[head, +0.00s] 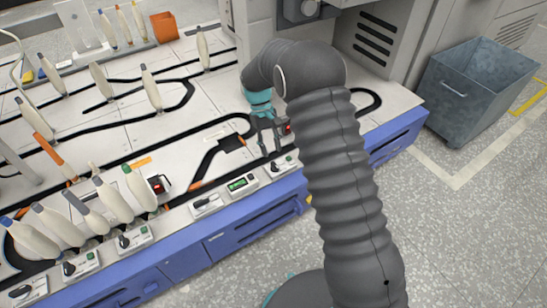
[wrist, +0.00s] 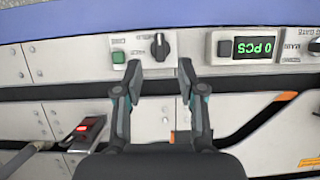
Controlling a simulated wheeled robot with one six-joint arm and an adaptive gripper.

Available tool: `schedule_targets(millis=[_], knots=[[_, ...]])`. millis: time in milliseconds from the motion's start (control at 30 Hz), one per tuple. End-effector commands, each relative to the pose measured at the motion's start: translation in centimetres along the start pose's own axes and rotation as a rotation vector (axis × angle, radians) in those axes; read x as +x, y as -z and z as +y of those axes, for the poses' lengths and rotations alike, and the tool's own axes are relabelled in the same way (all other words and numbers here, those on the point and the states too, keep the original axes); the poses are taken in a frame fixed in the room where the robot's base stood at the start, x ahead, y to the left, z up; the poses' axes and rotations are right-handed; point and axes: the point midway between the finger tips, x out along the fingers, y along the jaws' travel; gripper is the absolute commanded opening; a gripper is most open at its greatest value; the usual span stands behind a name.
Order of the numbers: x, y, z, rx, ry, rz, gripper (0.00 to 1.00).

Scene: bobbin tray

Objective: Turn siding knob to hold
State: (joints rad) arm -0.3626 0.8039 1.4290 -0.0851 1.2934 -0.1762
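A black rotary knob (wrist: 160,46) sits on a white panel (wrist: 140,45) beside a green button (wrist: 118,57). Its grip stands roughly upright in the wrist view. The panel lettering is too small to read, so I cannot tell if this is the siding knob. My gripper (wrist: 159,64) is open and empty, its fingertips spread either side of the knob and a little short of it in the wrist view. In the head view my gripper (head: 272,153) points down above this panel (head: 281,166) at the table's front edge. Contact with the knob is not visible.
A green counter display (wrist: 255,47) reads "0 PCS" beside the panel, with another knob (wrist: 315,46) beyond it. A red-lit device (wrist: 88,128) stands on the table near my gripper. Several bobbins (head: 140,188) stand at left. A grey bin (head: 478,85) is at right.

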Motion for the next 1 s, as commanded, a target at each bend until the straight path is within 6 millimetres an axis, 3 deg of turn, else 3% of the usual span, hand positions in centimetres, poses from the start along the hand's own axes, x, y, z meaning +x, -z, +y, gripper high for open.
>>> schedule_targets(millis=[200, 400, 1000], knots=[[-4.0, 0.1, 0.0, 0.000, 0.000, 0.002, 0.40], [-5.7, 0.0, 0.0, 0.000, 0.000, 0.000, 0.40], [-6.1, 0.1, 0.0, 0.006, -0.001, 0.002, 0.40]])
